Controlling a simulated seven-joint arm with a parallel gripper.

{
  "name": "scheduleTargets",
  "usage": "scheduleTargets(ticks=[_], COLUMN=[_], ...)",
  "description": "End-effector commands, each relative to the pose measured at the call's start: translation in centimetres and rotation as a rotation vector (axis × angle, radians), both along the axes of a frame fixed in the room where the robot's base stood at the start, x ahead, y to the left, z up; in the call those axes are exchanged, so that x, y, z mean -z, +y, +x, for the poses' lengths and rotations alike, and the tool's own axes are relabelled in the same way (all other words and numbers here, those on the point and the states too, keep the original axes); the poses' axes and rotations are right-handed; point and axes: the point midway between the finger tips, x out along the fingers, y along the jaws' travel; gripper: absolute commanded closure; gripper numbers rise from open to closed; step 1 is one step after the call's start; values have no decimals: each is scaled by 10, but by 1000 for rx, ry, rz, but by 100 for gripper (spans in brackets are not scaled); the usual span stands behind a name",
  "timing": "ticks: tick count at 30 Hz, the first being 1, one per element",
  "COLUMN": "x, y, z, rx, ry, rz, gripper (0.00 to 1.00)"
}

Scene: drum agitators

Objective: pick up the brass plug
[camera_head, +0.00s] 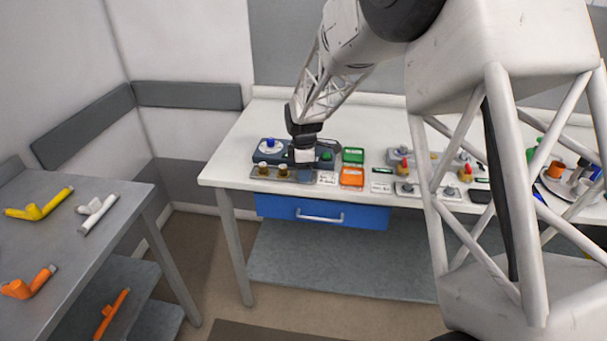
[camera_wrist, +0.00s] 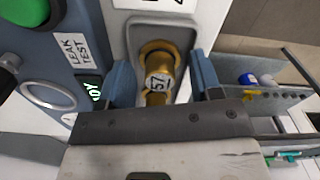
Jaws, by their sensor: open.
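A brass plug (camera_wrist: 158,68) with a label reading "57" sits in a grey recessed holder in the wrist view. My gripper (camera_wrist: 163,80) is open, with one blue finger on each side of the plug; I cannot tell whether either finger touches it. In the head view my gripper (camera_head: 304,156) is low over the left end of the white table. Two brass plugs, a left one (camera_head: 263,168) and a right one (camera_head: 283,171), stand on a grey plate just left of it. I cannot tell which plug the wrist view shows.
A dark blue unit with a blue knob (camera_head: 270,144) stands behind the plate. A "LEAK TEST" label (camera_wrist: 76,50) and a metal ring (camera_wrist: 48,95) are beside the plug. Green (camera_head: 353,155) and orange (camera_head: 352,177) boxes are close on the right. A blue drawer (camera_head: 320,212) is below.

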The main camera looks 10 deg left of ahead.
Motion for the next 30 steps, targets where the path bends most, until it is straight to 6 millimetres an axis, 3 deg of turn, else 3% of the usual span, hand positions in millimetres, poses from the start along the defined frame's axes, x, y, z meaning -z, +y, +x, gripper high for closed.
scheduleTargets(ticks=[2,13,23,30], x=[0,0,-2,-16], y=[0,0,0,0], z=[0,0,0,0], rx=[0,0,0,0], ry=[0,0,-1,-2], rz=[0,0,0,1], gripper=[45,100,100,100])
